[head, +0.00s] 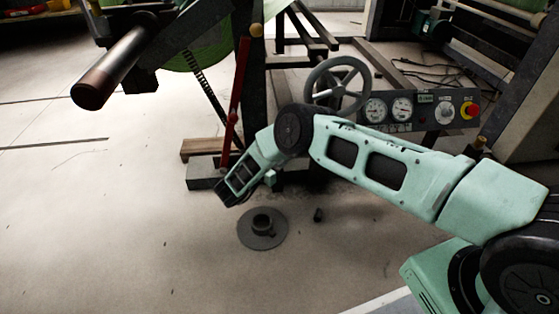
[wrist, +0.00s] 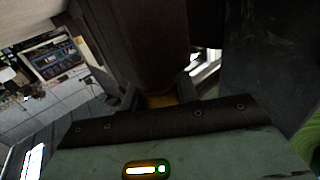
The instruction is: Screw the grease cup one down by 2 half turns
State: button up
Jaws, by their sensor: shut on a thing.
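In the wrist view, a brass-yellow piece, seemingly the grease cup (wrist: 160,101), shows between the two dark fingers of my gripper (wrist: 159,92). The fingers are shut on it from both sides. A dark, thick round part stands right beyond it, and most of the cup is hidden by the gripper body and this part. In the head view my gripper (head: 228,193) is low beside the machine frame, near the red lever; I cannot make out the held cup there.
A red lever (head: 237,95), a handwheel (head: 338,86) and a gauge panel (head: 400,112) stand close around my arm. A roller end (head: 103,82) juts out at upper left. A round flanged disc (head: 262,230) lies on the floor. The floor at left is clear.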

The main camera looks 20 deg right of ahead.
jog(key=m+g+b, duration=0.1)
jog(key=m+g+h+b, duration=0.1)
jog(key=g+b, duration=0.1)
jog(key=m+g+b, duration=0.1)
jog(key=g, duration=0.1)
jog(key=shift+s+f+m+h, duration=0.25)
jog(key=shift+s+m+h, duration=0.05)
jog(key=shift+h, duration=0.1)
jog(key=shift+s+d+r+m+g+b, duration=0.1)
jog(key=shift+m+g+b, duration=0.6)
jog(key=shift+g, duration=0.4)
jog(key=shift+r+g, duration=0.1)
jog(key=shift+g, duration=0.2)
jog(key=o, duration=1)
jog(key=shift+r, duration=0.1)
